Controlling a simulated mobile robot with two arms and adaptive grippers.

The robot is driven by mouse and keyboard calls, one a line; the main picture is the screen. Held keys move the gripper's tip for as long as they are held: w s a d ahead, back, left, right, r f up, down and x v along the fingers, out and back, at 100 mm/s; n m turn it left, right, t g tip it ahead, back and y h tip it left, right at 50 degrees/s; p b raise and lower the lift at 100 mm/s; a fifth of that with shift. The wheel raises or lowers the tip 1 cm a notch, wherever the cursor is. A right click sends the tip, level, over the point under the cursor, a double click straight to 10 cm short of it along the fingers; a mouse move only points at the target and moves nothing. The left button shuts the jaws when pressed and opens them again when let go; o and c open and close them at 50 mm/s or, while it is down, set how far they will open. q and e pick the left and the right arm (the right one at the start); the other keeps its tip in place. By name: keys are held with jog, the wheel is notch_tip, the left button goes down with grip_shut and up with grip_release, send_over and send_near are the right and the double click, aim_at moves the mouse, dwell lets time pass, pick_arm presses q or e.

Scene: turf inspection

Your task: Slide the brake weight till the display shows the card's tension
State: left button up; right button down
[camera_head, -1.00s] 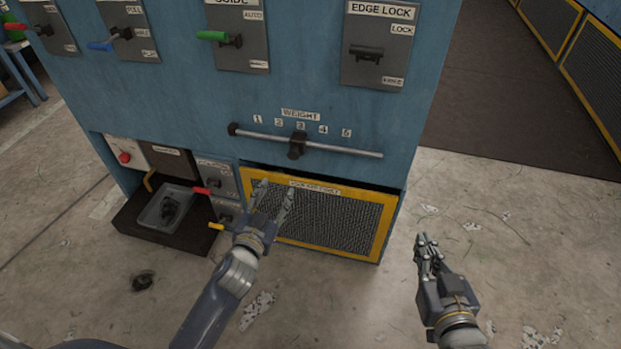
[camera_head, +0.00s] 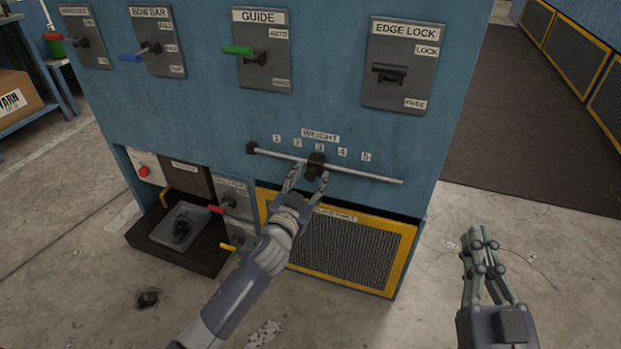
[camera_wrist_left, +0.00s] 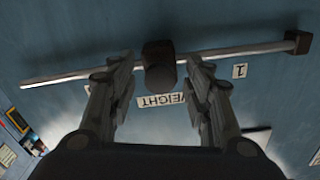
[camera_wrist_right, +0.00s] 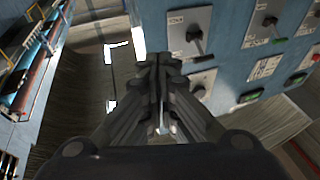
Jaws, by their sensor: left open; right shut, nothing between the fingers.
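The dark brake weight (camera_head: 315,166) sits on a thin metal rod (camera_head: 365,175) at about the 3 mark, under the WEIGHT label (camera_head: 320,136). My left gripper (camera_head: 307,181) is open, with its fingertips just below and to either side of the weight. In the left wrist view the weight (camera_wrist_left: 159,68) lies between the two open fingers, with a gap on each side. My right gripper (camera_head: 478,240) is shut and empty over the floor at the right; its closed fingers also show in the right wrist view (camera_wrist_right: 160,62). I see no tension display or card in these views.
A yellow-framed mesh panel (camera_head: 398,268) lies below the rod. Above are the GUIDE lever (camera_head: 238,50) and EDGE LOCK lever (camera_head: 389,72). Left of the mesh, small red and yellow levers (camera_head: 228,247) stick out. The floor at the right is clear.

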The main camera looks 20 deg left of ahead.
pick_arm(q)
jog(key=shift+w, duration=0.7)
pick_arm(e)
jog(key=shift+s+r+t+y, duration=0.3)
jog(key=shift+r+t, duration=0.1)
jog(key=shift+r, duration=0.35)
pick_arm(q)
grip_shut()
pick_arm(e)
jog(key=shift+w, duration=0.1)
